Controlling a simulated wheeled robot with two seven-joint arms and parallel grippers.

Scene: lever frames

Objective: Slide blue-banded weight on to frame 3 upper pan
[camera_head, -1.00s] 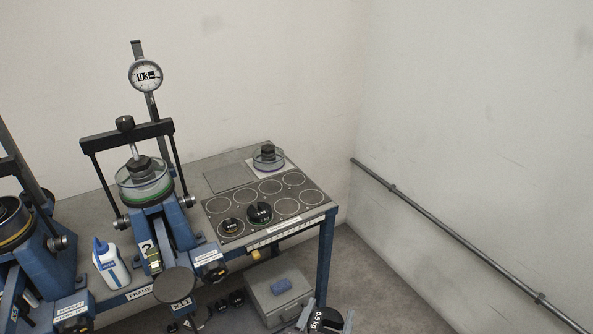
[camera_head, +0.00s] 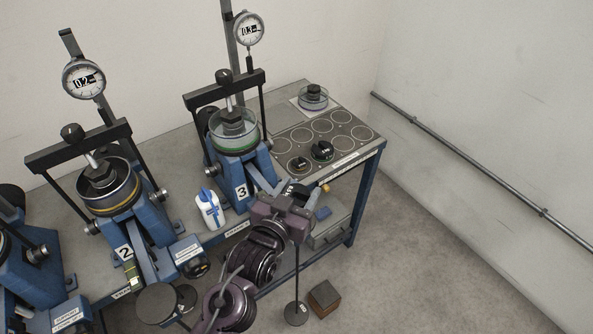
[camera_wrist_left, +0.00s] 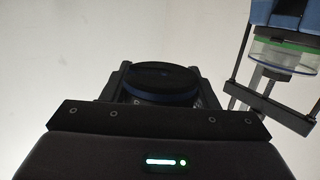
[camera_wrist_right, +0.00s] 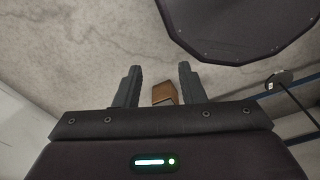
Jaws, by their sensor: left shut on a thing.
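My left gripper (camera_head: 295,197) reaches in from below in the head view and is shut on the blue-banded weight. In the left wrist view the weight (camera_wrist_left: 163,82) is a dark disc with a dark blue band between the fingers. In the head view it is mostly covered by the gripper. Frame 3 (camera_head: 241,191) stands just left of the gripper, with a green-banded cell (camera_head: 236,138). Its upper pan is not clearly visible, hidden by my arm and gripper; a lower disc on a rod (camera_head: 296,314) shows below. My right gripper (camera_wrist_right: 158,85) is open and empty over the floor.
Frame 2 (camera_head: 124,252) stands to the left, its round pan (camera_head: 157,303) in front. A white-and-blue bottle (camera_head: 210,208) stands between the frames. Weights (camera_head: 321,151) sit on the ringed mat (camera_head: 345,116). A grey case (camera_head: 333,228) and brown block (camera_head: 324,298) are below.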

